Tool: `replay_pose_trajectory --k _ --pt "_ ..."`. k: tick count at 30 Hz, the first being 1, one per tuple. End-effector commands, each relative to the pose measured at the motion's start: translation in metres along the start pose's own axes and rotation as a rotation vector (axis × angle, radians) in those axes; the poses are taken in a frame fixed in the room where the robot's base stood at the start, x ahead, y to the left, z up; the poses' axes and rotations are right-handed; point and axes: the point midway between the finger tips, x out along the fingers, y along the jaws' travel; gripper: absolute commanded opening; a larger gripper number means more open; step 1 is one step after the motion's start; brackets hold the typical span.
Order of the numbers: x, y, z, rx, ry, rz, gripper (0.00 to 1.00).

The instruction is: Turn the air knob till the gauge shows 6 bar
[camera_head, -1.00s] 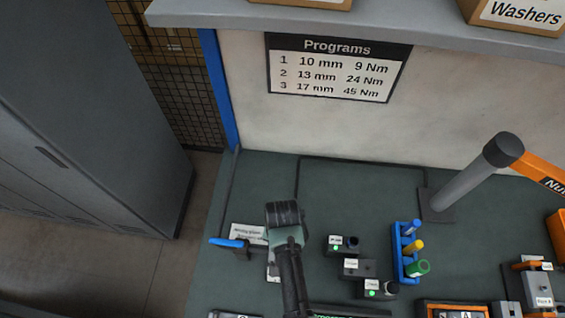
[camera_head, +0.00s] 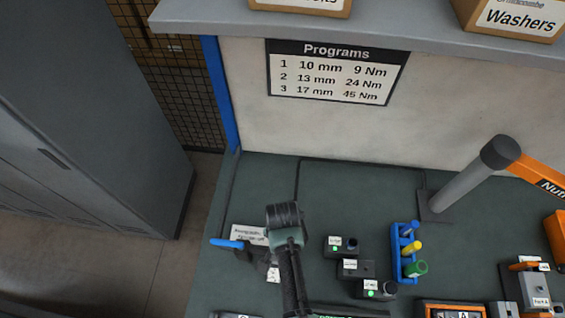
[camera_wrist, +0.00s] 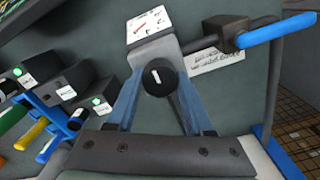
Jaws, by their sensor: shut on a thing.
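The air knob (camera_wrist: 158,77) is a round black knob with a white mark, in the middle of the wrist view. My gripper (camera_wrist: 159,80) is shut on it, with one blue-grey finger on each side. The gauge (camera_wrist: 150,24) is a white square dial just beyond the knob, on the same grey block. Red and dark marks show on its face, but its reading is too small to tell. In the head view my wrist hides the knob and most of the gauge.
A blue lever handle (camera_wrist: 275,32) sticks out beside the gauge; it also shows in the head view (camera_head: 228,243). A white label (camera_head: 248,235) lies near it. Small black boxes with green lights (camera_head: 342,246) and a blue rack (camera_head: 398,255) of coloured tools stand close by.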

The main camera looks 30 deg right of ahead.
Motion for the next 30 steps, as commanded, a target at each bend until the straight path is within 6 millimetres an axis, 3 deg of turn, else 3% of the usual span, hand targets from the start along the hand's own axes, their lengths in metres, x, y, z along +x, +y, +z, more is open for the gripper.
replay_pose_trajectory --k 3,4,8,20,26,30 --pt "-0.001 -0.001 -0.002 0.0 0.005 -0.002 0.0" --pt "-0.001 -0.001 -0.002 0.0 0.005 -0.002 0.57" --pt "-0.001 -0.001 -0.001 -0.001 0.004 -0.002 0.81" --pt "-0.004 0.0 -0.001 -0.002 0.002 -0.001 0.82" --pt "-0.03 -0.001 -0.001 -0.002 0.005 -0.004 0.82" --pt "-0.057 -0.001 -0.001 -0.001 0.006 -0.004 0.82"
